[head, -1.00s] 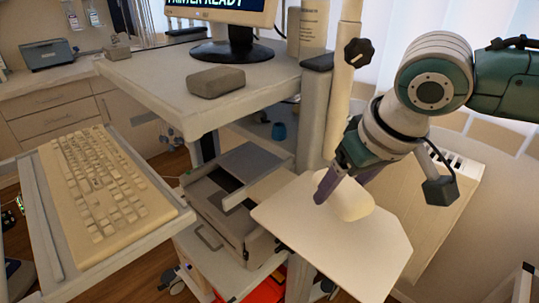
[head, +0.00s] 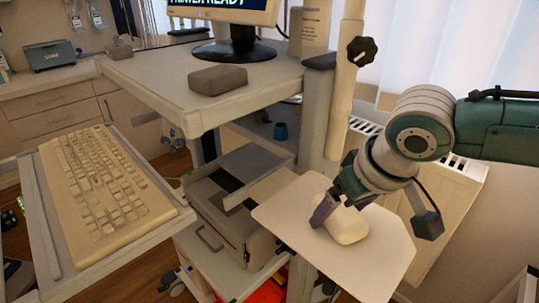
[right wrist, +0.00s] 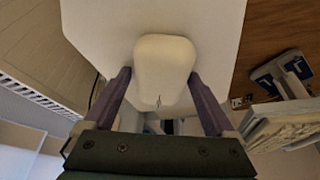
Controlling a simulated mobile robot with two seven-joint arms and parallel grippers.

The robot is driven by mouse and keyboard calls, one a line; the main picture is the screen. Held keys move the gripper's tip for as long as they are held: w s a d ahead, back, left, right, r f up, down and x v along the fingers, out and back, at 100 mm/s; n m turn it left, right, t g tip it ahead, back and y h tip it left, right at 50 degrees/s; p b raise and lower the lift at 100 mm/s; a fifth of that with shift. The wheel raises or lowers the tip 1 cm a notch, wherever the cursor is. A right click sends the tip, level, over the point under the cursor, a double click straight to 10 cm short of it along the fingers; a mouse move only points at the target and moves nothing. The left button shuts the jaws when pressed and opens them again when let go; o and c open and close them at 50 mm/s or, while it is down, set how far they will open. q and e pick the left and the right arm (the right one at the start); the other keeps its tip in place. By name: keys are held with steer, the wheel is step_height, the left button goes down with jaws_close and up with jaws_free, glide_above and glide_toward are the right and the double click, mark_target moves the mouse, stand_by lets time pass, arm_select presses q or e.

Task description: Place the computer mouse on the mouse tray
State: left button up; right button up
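The computer mouse is a rounded cream block (head: 348,226), over the middle of the flat, pale mouse tray (head: 385,270) in the head view. I cannot tell whether its underside touches the tray. My right gripper (head: 328,212) reaches down from the upper right, with a purple finger at the mouse's left side. In the right wrist view, the mouse (right wrist: 165,68) sits between the two purple fingertips (right wrist: 160,76), which press close to its sides. The mouse tray (right wrist: 100,25) spreads beneath it. My left gripper is not in view.
A keyboard (head: 105,190) lies on a side tray at left. A grey block (head: 217,80) and a monitor (head: 238,30) stand on the cart top. A pole with a black knob (head: 361,50) rises behind the mouse tray. A radiator (head: 450,210) stands at right.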

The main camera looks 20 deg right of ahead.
steer(key=shift+o, duration=0.3)
steer(key=shift+a, duration=0.1)
steer(key=shift+r, duration=0.1)
steer(key=shift+s+r, duration=0.1)
steer(key=shift+r, duration=0.15)
steer(key=p+v, duration=0.3)
steer(key=v, duration=0.8)
steer(key=s+a+f+n+y, duration=0.2)
steer(key=s+a+n, duration=0.1)
steer(key=s+a, duration=0.55)
steer(key=s+d+f+m+g+h, duration=0.1)
steer(key=s+d, duration=0.1)
steer(key=s, duration=0.6)
steer(key=shift+d+f+h, duration=0.15)
steer(key=shift+f+h, duration=0.15)
steer(key=shift+h, duration=0.1)
